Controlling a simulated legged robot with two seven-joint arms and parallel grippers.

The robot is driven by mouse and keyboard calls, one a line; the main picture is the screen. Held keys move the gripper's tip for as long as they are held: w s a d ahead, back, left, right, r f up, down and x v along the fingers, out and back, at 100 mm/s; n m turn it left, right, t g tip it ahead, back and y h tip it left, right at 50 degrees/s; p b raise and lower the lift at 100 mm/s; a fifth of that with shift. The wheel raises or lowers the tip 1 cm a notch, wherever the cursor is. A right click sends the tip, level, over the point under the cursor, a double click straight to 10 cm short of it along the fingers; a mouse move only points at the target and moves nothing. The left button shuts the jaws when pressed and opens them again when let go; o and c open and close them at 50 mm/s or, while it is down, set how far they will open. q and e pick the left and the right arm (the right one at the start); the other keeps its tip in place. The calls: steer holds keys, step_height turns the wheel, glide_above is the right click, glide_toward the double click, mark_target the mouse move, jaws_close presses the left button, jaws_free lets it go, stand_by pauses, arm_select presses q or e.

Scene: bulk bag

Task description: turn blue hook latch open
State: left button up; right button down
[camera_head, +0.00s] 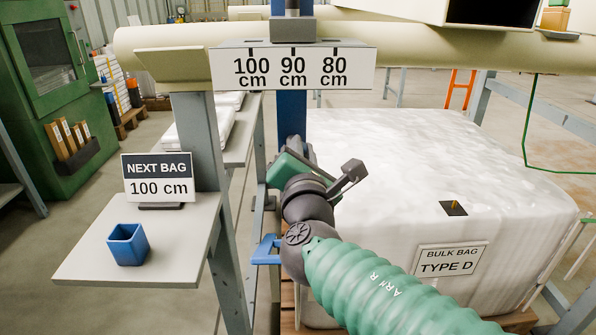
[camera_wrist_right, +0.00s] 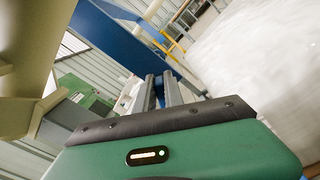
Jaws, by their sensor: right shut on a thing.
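A blue upright post (camera_head: 291,115) stands behind the 100/90/80 cm scale, and its blue face also shows in the right wrist view (camera_wrist_right: 120,38). A blue hook-shaped part (camera_head: 265,250) sticks out low to the left of my right arm. My right gripper (camera_head: 294,147) is at the post's front, below the scale. In the wrist view its two grey fingers (camera_wrist_right: 161,90) point at the blue post, close together. It is shut on a small part there, taken as the latch; its own hand hides it in the head view. My left gripper is not in view.
A white bulk bag (camera_head: 400,150) on a pallet fills the space right of the post. The scale sign (camera_head: 292,68) and a cream beam (camera_head: 440,48) lie above the gripper. A shelf (camera_head: 180,255) with a blue cup (camera_head: 127,245) is at left.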

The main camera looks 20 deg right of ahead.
steer(key=shift+s+d+f+m+b, duration=0.15)
steer(key=shift+f+m+b, duration=0.3)
steer(key=shift+m+b, duration=1.5)
steer(key=shift+w+d+f+m+b, duration=0.15)
steer(key=shift+f+m+b, duration=0.3)
steer(key=shift+m+b, duration=1.5)
steer(key=shift+s+d+f+m+b, duration=0.15)
steer(key=shift+f+m+b, duration=0.3)
steer(key=shift+m+b, duration=1.45)
steer(key=shift+n+b, duration=0.4)
steer(key=shift+b, duration=0.15)
steer(key=c, duration=1.4)
jaws_free()
steer(key=shift+d, duration=0.1)
steer(key=shift+c, duration=0.2)
steer(key=shift+r, duration=0.1)
